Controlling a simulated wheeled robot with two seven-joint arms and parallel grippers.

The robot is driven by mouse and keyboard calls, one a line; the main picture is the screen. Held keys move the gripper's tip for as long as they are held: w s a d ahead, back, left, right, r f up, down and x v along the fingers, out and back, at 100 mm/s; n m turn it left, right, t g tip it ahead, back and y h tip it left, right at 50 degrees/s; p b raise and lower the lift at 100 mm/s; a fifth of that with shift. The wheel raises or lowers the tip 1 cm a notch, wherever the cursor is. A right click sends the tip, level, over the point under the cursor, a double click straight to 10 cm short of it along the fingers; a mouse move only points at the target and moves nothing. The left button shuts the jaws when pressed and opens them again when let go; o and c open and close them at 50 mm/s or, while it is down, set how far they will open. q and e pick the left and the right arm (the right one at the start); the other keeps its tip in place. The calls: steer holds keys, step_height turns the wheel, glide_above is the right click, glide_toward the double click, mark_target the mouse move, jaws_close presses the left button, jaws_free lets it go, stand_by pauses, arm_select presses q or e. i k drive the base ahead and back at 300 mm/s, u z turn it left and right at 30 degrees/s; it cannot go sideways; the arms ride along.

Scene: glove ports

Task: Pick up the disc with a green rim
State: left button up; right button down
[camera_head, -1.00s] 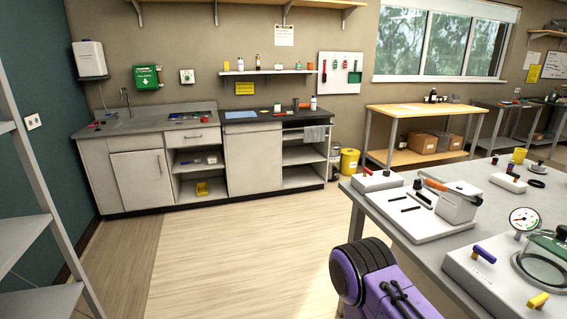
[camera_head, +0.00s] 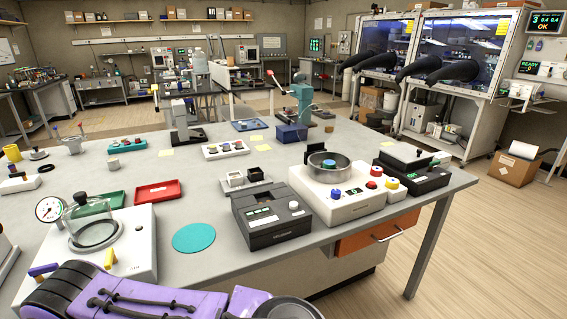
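I cannot make out a disc with a clearly separate green rim. A flat, plain teal round piece (camera_head: 194,237) lies on the grey bench (camera_head: 190,271) near its front edge, left of a dark grey device. A metal bowl (camera_head: 341,172) on a white machine holds a small teal and blue round item (camera_head: 329,165); its details are too small to tell. A purple arm link of mine crosses the bottom left, below the bench edge. Neither gripper shows.
Left of the teal piece are a red tray (camera_head: 158,191), a green tray (camera_head: 97,204) and a glass-domed gauge unit (camera_head: 91,234). The dark grey device (camera_head: 269,215) and white machine (camera_head: 339,200) stand to the right.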

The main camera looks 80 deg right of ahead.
mark_target(328, 164)
steer(key=z, duration=2.8)
